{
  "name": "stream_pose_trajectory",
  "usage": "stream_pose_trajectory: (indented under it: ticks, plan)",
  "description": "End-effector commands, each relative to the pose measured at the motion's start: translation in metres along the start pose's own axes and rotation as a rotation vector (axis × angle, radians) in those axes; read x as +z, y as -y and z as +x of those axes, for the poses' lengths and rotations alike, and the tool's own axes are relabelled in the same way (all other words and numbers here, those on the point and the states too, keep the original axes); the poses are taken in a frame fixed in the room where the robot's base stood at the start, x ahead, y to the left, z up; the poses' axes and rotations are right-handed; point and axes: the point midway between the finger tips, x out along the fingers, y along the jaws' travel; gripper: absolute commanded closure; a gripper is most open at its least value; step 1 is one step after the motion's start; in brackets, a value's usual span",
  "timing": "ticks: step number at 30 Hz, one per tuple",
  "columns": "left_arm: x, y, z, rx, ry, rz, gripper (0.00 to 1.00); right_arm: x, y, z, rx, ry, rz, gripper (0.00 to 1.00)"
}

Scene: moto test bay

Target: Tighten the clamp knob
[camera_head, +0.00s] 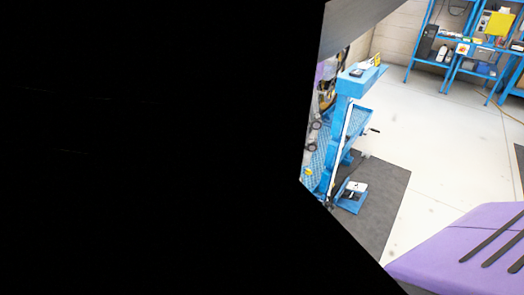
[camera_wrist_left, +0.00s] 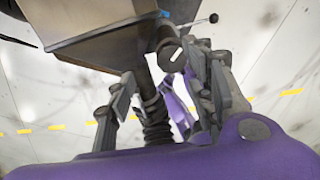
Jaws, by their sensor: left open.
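In the left wrist view, a dark round knob with a white mark (camera_wrist_left: 172,56), which looks like the clamp knob, sits beneath a grey boxy housing (camera_wrist_left: 100,30). My left gripper (camera_wrist_left: 158,76) is open, its two grey fingers reaching up towards the housing. The knob is between the fingertips in the picture, close to the right-hand finger; I cannot tell whether they touch. A dark ribbed column (camera_wrist_left: 154,118) shows between the fingers, and I cannot tell its depth. The head view does not show my left gripper or clearly show this knob. My right gripper is in neither view.
A thin lever with a ball end (camera_wrist_left: 213,18) sticks out right of the housing. In the head view, a blue stand (camera_head: 345,120) is on a dark mat (camera_head: 388,190). Blue shelving (camera_head: 440,50) stands behind. The pale floor between is clear. Black covers the head view's left side.

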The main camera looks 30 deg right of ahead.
Motion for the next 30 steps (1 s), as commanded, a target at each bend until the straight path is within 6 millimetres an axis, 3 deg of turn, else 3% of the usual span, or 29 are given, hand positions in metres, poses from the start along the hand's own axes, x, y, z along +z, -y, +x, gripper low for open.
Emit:
stream_pose_trajectory:
  ticks: [5,11,18,28,30]
  plan:
    - [-0.002,0.006,0.014,0.000,-0.004,0.012,0.51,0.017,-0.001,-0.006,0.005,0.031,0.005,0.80]
    - [-0.003,0.005,0.046,-0.001,-0.005,0.012,0.51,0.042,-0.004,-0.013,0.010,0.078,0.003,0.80]
    - [-0.003,0.005,0.074,0.000,-0.002,0.011,0.51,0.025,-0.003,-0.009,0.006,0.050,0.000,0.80]
    - [-0.002,0.005,0.079,-0.001,-0.002,0.011,0.51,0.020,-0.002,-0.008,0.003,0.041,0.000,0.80]
    - [-0.002,0.005,0.079,-0.001,-0.002,0.010,0.59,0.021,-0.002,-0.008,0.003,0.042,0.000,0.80]
